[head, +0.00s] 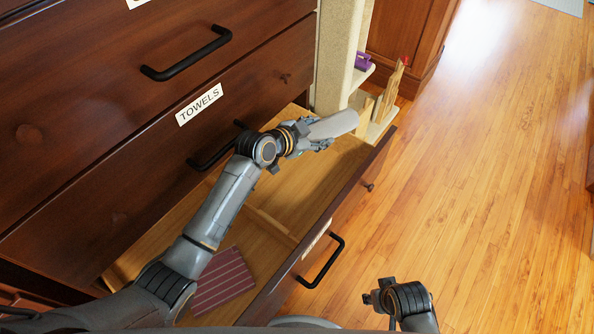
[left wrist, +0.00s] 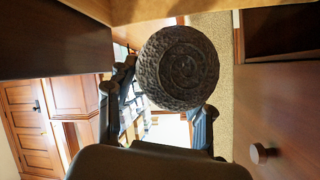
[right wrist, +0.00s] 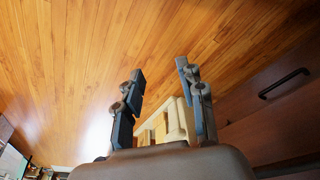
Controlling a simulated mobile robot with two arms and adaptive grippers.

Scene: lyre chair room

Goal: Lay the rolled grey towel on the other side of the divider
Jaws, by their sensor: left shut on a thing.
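The rolled grey towel (head: 336,124) is in my left gripper (head: 312,138), over the far end of the open drawer (head: 352,200). In the left wrist view the towel's round spiral end (left wrist: 180,67) sits between the two fingers (left wrist: 160,100), which are shut on it. The thin wooden divider (head: 272,226) crosses the drawer floor. The far compartment (head: 300,190) looks bare where it shows; my arm hides part of it. My right gripper (head: 376,297) is outside the drawer, low at the front; in the right wrist view its fingers (right wrist: 160,100) are apart and empty.
A folded red striped cloth (head: 222,282) lies in the near compartment. A closed drawer labelled TOWELS (head: 199,104) is above. A beige post (head: 336,60) and small shelves stand beyond. The wooden floor (head: 480,190) is clear.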

